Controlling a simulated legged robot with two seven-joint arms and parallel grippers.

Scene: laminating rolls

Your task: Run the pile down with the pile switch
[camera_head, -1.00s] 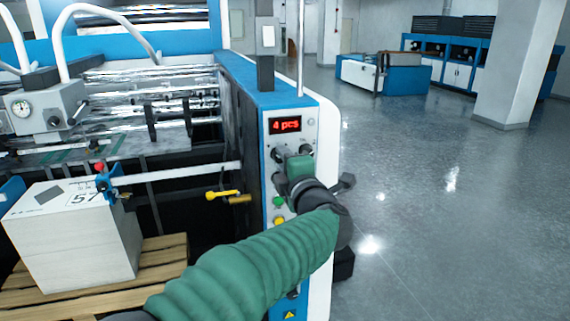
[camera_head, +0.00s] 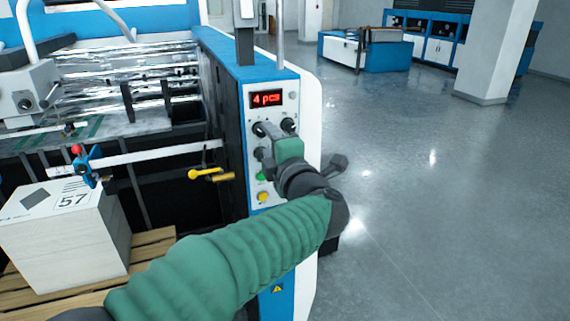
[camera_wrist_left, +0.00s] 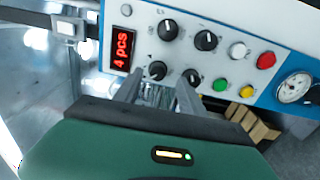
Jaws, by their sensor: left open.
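The control panel (camera_head: 252,188) is on the end of the blue and white machine. Its red display (camera_head: 266,98) reads "4 pcs". In the left wrist view several black knobs show, including an upper one (camera_wrist_left: 168,29) and two lower ones (camera_wrist_left: 157,71) and (camera_wrist_left: 191,77). Their labels are too small to read, so I cannot tell which is the pile switch. My left gripper (camera_wrist_left: 158,86) is open, its fingertips at the lower knobs; contact is unclear. It also shows before the panel in the head view (camera_head: 270,136). The pile (camera_head: 75,245), marked 57, sits at the left.
A wooden pallet (camera_head: 150,248) is under the pile. A yellow-handled lever (camera_head: 204,174) sticks out left of the panel. Green (camera_wrist_left: 220,84), yellow (camera_wrist_left: 247,92) and red (camera_wrist_left: 266,60) buttons are near the knobs. The floor to the right is clear.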

